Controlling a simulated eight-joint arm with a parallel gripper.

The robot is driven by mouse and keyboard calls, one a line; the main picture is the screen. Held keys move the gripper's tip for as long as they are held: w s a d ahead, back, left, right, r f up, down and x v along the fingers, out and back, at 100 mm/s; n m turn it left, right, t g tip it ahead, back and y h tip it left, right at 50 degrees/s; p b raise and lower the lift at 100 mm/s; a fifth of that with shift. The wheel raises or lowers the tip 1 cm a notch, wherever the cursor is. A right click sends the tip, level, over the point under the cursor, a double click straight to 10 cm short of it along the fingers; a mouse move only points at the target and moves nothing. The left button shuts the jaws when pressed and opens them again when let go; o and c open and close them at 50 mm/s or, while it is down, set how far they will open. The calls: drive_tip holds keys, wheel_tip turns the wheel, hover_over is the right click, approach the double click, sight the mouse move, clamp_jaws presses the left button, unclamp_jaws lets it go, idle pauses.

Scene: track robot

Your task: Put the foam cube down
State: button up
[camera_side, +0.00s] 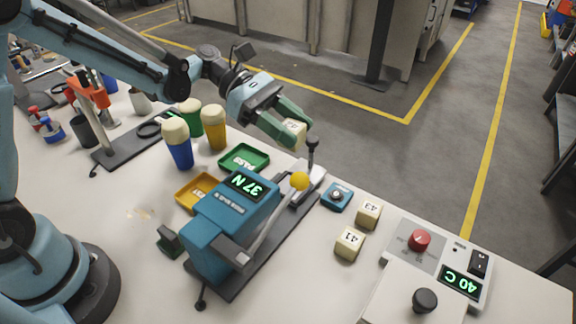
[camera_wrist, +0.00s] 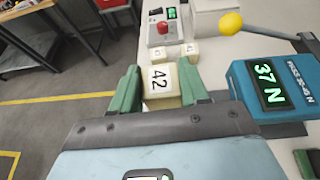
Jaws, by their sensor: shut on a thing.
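A cream foam cube marked 42 (camera_wrist: 160,82) is between the green fingers of my gripper (camera_wrist: 158,88) in the wrist view. In the side view my gripper (camera_side: 291,133) is shut on the same cube (camera_side: 294,127), which is partly hidden by a finger. The gripper is tilted downward near the far end of the blue press tester (camera_side: 232,222), whose display reads 37 N. Whether the cube touches anything below cannot be told. Two more cream cubes, marked 43 (camera_side: 368,214) and 41 (camera_side: 349,243), stand on the table right of the tester.
A green tray (camera_side: 262,167) and a yellow tray (camera_side: 183,206) lie left of the tester. Its yellow-knobbed lever (camera_side: 299,181) rises near the gripper. A small blue device (camera_side: 336,197) and a control box with a red button (camera_side: 419,240) are to the right. Several foam-topped cylinders stand behind the trays.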

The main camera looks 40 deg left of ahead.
drive_tip(key=s+a+r+n+t+y, duration=0.2)
drive_tip(key=a+r+n+t+y, duration=0.7)
drive_tip(key=a+r+n+t, duration=0.45)
drive_tip(key=d+f+m+g+h, duration=0.3)
drive_tip(key=d+f+m+g, duration=0.1)
drive_tip(key=w+d+f+m+g+h, duration=0.1)
drive_tip(key=d+f+m+g+h, duration=0.2)
drive_tip(key=d+f+m+g, duration=0.2)
drive_tip(key=w+d+f+m+g+h, duration=0.1)
drive_tip(key=d+f+m+g+h, duration=0.2)
drive_tip(key=d+f+m+g, duration=0.1)
drive_tip(key=shift+d+f+m+g, duration=0.3)
drive_tip(key=shift+f+m+g, duration=0.05)
drive_tip(key=shift+f+g, duration=0.1)
drive_tip(key=shift+s+d+f, duration=0.15)
drive_tip(key=shift+s+f, duration=0.15)
drive_tip(key=shift+f, duration=4.8)
drive_tip(key=shift+f, duration=0.1)
